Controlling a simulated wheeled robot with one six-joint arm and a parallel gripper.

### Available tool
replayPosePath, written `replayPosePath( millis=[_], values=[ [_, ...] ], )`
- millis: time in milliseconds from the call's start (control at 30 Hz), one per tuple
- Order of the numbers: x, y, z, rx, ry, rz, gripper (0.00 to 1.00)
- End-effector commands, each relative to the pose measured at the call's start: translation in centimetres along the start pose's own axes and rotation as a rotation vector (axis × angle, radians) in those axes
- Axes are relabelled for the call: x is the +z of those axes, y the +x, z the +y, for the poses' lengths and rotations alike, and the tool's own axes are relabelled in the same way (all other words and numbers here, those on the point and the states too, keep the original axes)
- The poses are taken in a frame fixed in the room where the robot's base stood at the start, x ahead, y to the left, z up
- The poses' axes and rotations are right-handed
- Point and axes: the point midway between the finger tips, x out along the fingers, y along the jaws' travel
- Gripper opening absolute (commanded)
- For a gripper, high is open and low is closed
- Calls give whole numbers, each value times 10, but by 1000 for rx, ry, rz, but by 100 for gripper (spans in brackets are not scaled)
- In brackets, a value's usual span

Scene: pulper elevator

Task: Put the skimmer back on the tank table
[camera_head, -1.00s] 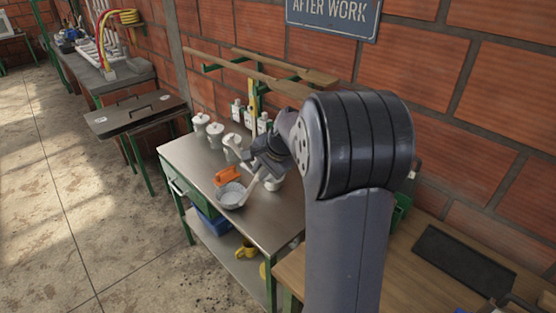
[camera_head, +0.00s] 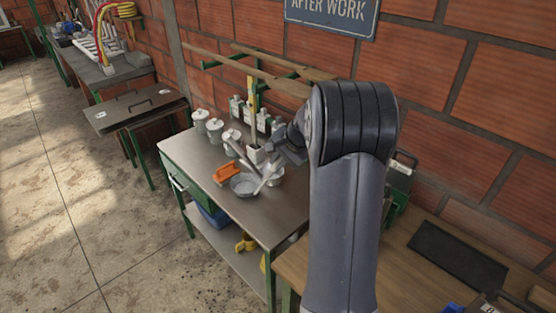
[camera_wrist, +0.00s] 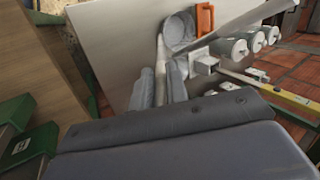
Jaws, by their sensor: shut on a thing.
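My gripper (camera_head: 275,165) is shut on the pale handle of the skimmer (camera_head: 243,185), over the steel top of the tank table (camera_head: 262,218). In the wrist view, my gripper (camera_wrist: 161,88) has its two grey fingers on either side of the handle, and the skimmer (camera_wrist: 180,32) shows its round bowl beyond them. The bowl is at or just above the tabletop; I cannot tell whether it touches. The tank table also fills much of the wrist view (camera_wrist: 115,45). My forearm hides part of the table's right end.
An orange object (camera_head: 228,173) lies close to the bowl. Several lidded white containers (camera_head: 215,128) stand along the back, and a long grey bar (camera_head: 240,157) slants near my gripper. A wooden bench (camera_head: 410,285) adjoins on the right. The tabletop's front strip is clear.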

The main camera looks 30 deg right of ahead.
Motion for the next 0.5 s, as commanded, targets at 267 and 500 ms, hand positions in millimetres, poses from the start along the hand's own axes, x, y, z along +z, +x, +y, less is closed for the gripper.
replayPosePath(
  millis=[267,500],
  values=[
    [0,1,0,-3,-1,2,0],
    [0,2,1,0,0,0,31]
  ],
)
